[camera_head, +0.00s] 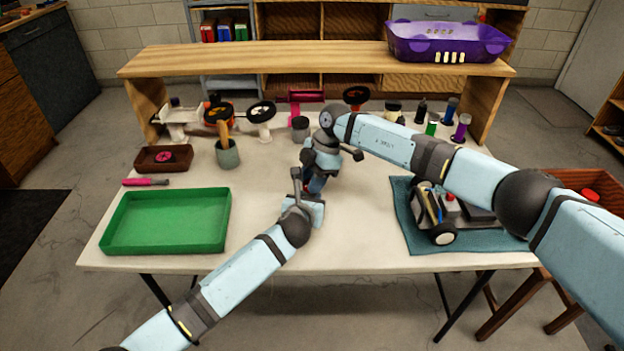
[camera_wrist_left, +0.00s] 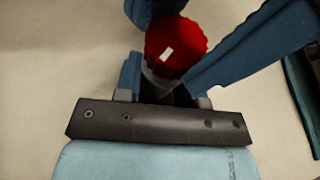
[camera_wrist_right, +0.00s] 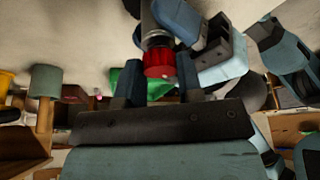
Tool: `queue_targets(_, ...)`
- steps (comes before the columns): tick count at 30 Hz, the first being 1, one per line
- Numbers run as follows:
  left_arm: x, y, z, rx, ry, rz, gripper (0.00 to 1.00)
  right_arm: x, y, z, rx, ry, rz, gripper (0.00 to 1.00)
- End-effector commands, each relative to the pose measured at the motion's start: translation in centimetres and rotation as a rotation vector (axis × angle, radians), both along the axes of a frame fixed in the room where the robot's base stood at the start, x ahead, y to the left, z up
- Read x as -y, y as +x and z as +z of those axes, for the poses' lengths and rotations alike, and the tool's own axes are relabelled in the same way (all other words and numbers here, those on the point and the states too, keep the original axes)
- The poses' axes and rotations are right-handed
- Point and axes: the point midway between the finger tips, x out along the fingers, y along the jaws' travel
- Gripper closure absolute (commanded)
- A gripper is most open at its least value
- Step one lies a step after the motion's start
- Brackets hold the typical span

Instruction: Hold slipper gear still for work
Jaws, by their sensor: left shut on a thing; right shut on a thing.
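The slipper gear appears as a red ribbed round part with a silver and dark section. It shows in the left wrist view (camera_wrist_left: 178,38) and the right wrist view (camera_wrist_right: 157,62); in the head view the grippers mostly hide it. My left gripper (camera_head: 304,190) is shut on the silver and dark end, low over the middle of the table. My right gripper (camera_head: 317,182) comes from above and behind, shut on the red part. The two grippers are very close together with the part between them.
A green tray (camera_head: 110,228) lies front left. A car chassis (camera_head: 443,236) sits on a teal mat (camera_head: 425,246) at right. A wooden shelf (camera_head: 290,62) spans the back.

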Motion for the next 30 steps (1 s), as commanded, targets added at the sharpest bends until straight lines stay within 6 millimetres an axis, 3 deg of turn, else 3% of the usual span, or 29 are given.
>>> queue_targets(18, -0.02, 0.01, 0.0, 0.0, 0.0, 0.0, 0.89, -0.33, 0.27, 0.04, 0.0, -0.001, 0.548, 0.9)
queue_targets(30, -0.03, 0.01, -0.01, 0.0, 0.0, 0.0, 0.89, -0.46, 0.3, 0.03, 0.0, 0.0, 0.773, 0.9)
